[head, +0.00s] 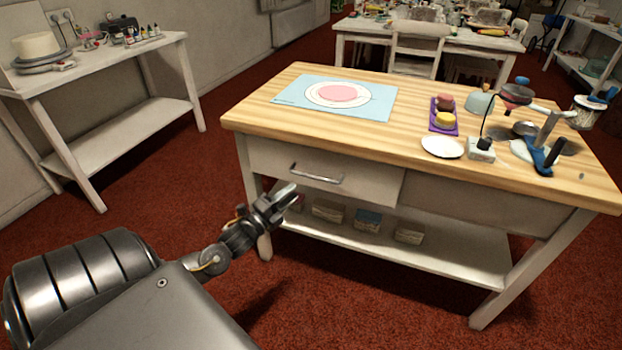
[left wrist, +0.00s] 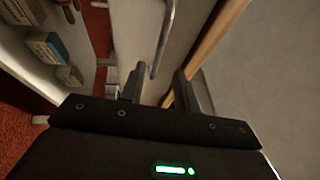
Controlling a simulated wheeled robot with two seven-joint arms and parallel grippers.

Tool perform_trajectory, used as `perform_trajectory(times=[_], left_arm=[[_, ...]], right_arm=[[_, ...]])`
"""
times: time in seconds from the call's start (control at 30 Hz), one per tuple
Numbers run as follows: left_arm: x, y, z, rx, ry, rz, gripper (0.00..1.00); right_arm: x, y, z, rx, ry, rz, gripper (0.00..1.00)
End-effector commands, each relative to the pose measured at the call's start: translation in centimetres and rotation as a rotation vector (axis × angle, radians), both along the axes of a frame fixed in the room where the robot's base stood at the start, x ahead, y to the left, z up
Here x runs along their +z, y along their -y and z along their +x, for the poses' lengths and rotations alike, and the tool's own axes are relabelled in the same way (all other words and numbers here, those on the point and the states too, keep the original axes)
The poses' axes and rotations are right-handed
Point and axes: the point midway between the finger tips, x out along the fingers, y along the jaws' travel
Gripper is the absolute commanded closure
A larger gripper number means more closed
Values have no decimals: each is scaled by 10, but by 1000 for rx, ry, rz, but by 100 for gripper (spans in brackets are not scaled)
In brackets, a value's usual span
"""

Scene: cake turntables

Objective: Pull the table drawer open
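The wooden-topped table (head: 270,110) has a pale drawer (head: 360,187) on its left front side, which looks shut or nearly so. Its metal bar handle (head: 316,177) is on the drawer front. My left gripper (head: 288,193) is in front of the drawer, just left of and below the handle in the head view. In the left wrist view, the gripper (left wrist: 160,86) has its two fingers apart with nothing between them. The handle (left wrist: 163,42) shows beyond the fingertips, roughly in line with the gap. I see no contact. My right gripper is not in view.
On the tabletop are a blue mat (head: 385,102), a purple tray (head: 437,128), a white plate (head: 430,152) and several tools. Below the drawer, a shelf (head: 465,260) holds several small boxes. Red carpet is clear in front of the table.

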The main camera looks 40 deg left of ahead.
Motion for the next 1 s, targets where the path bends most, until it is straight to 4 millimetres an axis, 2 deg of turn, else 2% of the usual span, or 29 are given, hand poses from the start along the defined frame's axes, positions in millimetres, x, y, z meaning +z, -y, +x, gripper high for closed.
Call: perform_trajectory(times=[0.3, 0.5, 0.67, 0.93, 1.0], left_arm=[[10, 3, 59, 2, 2, -1, 68], [14, 5, 84, 2, 0, -2, 68], [15, 6, 92, 0, -2, -2, 68], [15, 6, 93, 0, -2, -2, 68], [15, 6, 93, 0, -2, -2, 77]], right_arm=[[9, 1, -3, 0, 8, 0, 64], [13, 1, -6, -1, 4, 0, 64], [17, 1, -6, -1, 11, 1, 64], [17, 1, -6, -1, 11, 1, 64], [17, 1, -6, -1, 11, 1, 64]])
